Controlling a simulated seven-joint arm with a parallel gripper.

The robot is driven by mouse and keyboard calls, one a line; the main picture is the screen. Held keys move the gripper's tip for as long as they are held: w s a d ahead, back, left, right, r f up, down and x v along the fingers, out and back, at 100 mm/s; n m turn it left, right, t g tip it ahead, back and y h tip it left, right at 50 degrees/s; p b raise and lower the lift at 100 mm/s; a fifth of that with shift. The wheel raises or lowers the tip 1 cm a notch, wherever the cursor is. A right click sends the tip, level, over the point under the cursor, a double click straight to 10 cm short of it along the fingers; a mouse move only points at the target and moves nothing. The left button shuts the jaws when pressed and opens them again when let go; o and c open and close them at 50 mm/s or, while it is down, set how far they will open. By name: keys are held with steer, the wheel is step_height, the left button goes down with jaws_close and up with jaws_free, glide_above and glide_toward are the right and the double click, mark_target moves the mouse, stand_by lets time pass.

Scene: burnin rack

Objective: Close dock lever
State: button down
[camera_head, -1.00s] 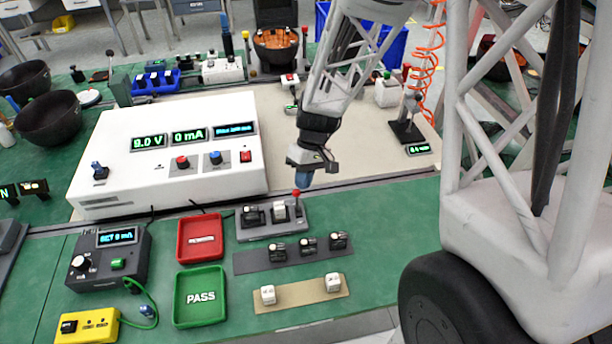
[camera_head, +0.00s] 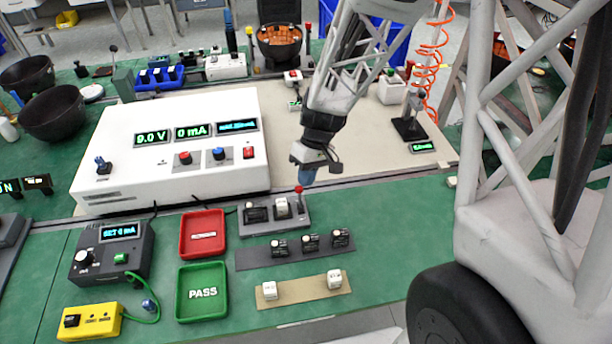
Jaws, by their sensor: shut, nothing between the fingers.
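The grey dock (camera_head: 263,228) lies on the green bench right of the red tray. It holds a black module (camera_head: 256,214) in its left place and a white module (camera_head: 282,207) in its right place. The lever with a red knob (camera_head: 299,189) stands roughly upright at the dock's right end. My gripper (camera_head: 306,176) is shut and empty. Its blue-grey tip is right above or just behind the red knob in the picture. I cannot tell whether they touch.
A white power supply (camera_head: 120,181) stands at the left. The red tray (camera_head: 190,245), the green PASS tray (camera_head: 182,308), a dark strip with several black modules (camera_head: 250,259) and a tan strip with two white ones (camera_head: 310,294) lie near the dock. The front right bench is clear.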

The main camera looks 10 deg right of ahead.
steer(key=shift+s+r+t, duration=0.2)
steer(key=shift+s+t, duration=0.25)
steer(key=shift+t, duration=0.25)
steer(key=s+t, duration=0.3)
steer(key=t, duration=0.1)
steer(key=shift+r+n, duration=0.3)
steer(key=shift+r, duration=0.05)
stand_by(0.6)
steer(key=shift+r, duration=0.25)
steer(key=shift+r, duration=0.55)
steer(key=shift+d+r, duration=0.1)
stand_by(0.4)
